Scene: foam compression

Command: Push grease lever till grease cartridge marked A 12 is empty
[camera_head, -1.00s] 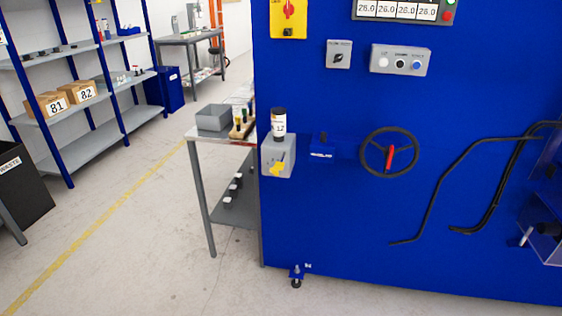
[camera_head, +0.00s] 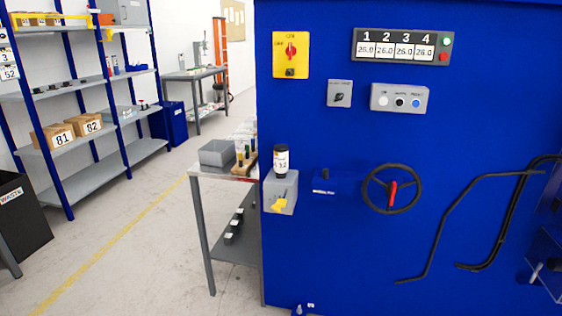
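The grease cartridge (camera_head: 281,160) is a dark-capped cylinder with a white label, standing upright on a grey box on the left edge of the blue machine. Its label seems to read A 12, but it is small. The yellow grease lever (camera_head: 281,203) sits on the front of the grey pump box (camera_head: 274,186), below the cartridge. How full the cartridge is cannot be seen. Neither of my grippers shows in the head view.
The blue machine (camera_head: 330,262) fills the right side, with a black handwheel (camera_head: 391,189) and bent black bars (camera_head: 452,215). A grey table (camera_head: 222,172) with a grey bin (camera_head: 217,153) stands left of the pump. Open floor (camera_head: 150,245) lies at left, before shelves.

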